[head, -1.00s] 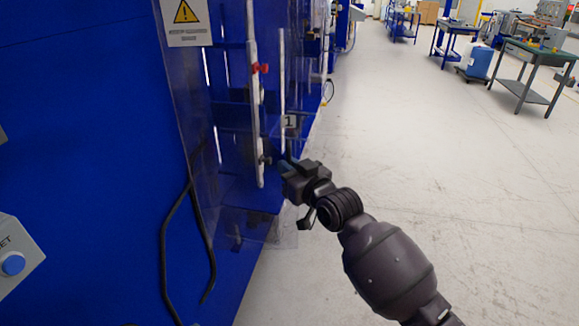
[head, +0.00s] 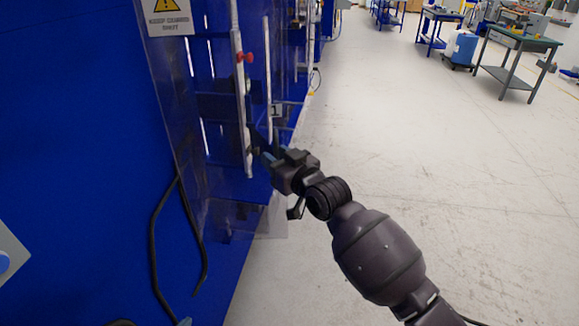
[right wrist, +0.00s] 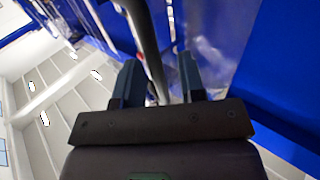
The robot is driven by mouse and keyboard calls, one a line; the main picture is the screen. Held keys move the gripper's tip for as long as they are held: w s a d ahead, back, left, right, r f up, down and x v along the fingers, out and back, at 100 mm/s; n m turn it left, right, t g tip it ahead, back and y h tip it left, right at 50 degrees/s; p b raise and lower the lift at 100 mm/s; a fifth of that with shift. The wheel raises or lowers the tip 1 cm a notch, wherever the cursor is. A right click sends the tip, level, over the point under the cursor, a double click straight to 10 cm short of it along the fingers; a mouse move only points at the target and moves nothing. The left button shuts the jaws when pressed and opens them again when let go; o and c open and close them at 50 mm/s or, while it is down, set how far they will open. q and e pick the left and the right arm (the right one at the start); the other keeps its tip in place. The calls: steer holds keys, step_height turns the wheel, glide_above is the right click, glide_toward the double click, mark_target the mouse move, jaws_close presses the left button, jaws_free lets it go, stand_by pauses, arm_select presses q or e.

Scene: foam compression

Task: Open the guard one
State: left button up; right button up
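The guard (head: 195,150) is a clear panel on the front of the blue machine, with a warning sign (head: 168,14) at its upper left. A pale upright handle bar (head: 239,90) runs along the guard. My right gripper (head: 261,149) is at the bar's lower end. In the right wrist view, its two fingers (right wrist: 160,75) are apart, with the grey bar (right wrist: 146,40) running between or just beyond the tips; contact cannot be told.
A red knob (head: 244,57) sits by the bar's upper part. A black cable (head: 156,245) hangs in front of the blue machine wall (head: 80,130). The floor (head: 450,190) to the right is open. Workbenches (head: 515,50) and a blue container (head: 460,46) stand far back.

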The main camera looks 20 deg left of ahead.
steer(key=v, duration=1)
steer(key=shift+d+b, duration=0.2)
steer(key=shift+b, duration=0.15)
steer(key=shift+r, duration=0.1)
steer(key=w+d+m+t+h, duration=0.2)
steer(key=d+t+h, duration=0.15)
steer(key=d, duration=0.45)
steer(key=s+d+f+m+t+h, duration=0.1)
steer(key=s+d+f+m+h, duration=0.15)
steer(key=d+f, duration=0.4)
steer(key=s+d+f+m+t+h, duration=0.1)
steer(key=s+d+f+m+h, duration=0.15)
steer(key=d+f, duration=0.45)
steer(key=s+d+f+m+g+h, duration=0.1)
steer(key=s+d+f+g+h, duration=0.1)
steer(key=s+d+f, duration=0.6)
steer(key=s+d+f+m+g+h, duration=0.1)
steer(key=s+d+f+h, duration=0.3)
steer(key=s+d+f, duration=0.4)
steer(key=s+g, duration=0.1)
steer(key=s, duration=0.3)
steer(key=shift+f+m, duration=0.3)
steer(key=shift+f, duration=0.05)
